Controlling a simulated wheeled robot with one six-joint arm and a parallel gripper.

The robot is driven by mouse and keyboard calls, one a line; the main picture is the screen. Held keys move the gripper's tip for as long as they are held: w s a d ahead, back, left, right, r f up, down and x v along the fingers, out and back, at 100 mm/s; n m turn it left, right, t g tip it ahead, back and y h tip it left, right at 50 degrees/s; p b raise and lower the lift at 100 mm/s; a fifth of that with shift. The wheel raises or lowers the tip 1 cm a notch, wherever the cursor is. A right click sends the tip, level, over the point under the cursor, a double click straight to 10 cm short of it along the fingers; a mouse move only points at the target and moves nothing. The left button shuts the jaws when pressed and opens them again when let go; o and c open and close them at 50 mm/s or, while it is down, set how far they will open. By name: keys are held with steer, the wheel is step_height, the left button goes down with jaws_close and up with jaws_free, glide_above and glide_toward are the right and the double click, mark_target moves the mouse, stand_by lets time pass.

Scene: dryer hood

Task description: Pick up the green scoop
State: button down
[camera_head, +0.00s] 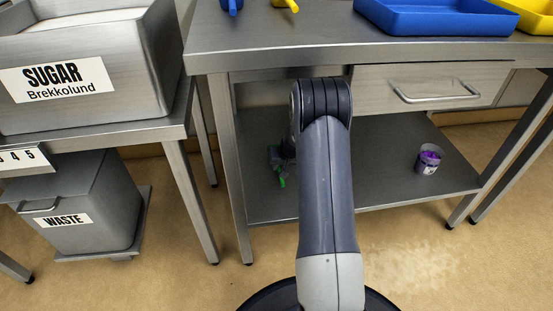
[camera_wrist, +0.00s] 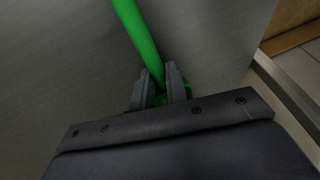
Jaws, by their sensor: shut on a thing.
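The green scoop (camera_wrist: 138,32) shows in the wrist view as a long green bar running from the top edge down between my gripper's fingers. My gripper (camera_wrist: 160,88) is shut on it, with one grey finger on each side. A bit of green also shows behind the fingers, close to the gripper body. In the head view small green parts of the scoop (camera_head: 281,178) show over the lower shelf, left of my arm. My gripper is mostly hidden there behind the arm. I cannot tell whether the scoop touches the shelf.
The lower shelf (camera_head: 390,170) also holds a purple-filled tub (camera_head: 429,158) on the right. Above is the steel tabletop (camera_head: 290,42) with a drawer (camera_head: 430,88) beneath it. Table legs stand on both sides. The sugar bin (camera_head: 90,75) and waste bin (camera_head: 80,205) are at left.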

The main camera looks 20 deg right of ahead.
mark_target(280, 167)
steer(key=shift+r, duration=0.1)
step_height(280, 167, up, 10)
steer(key=p, duration=0.4)
steer(key=shift+p, duration=0.4)
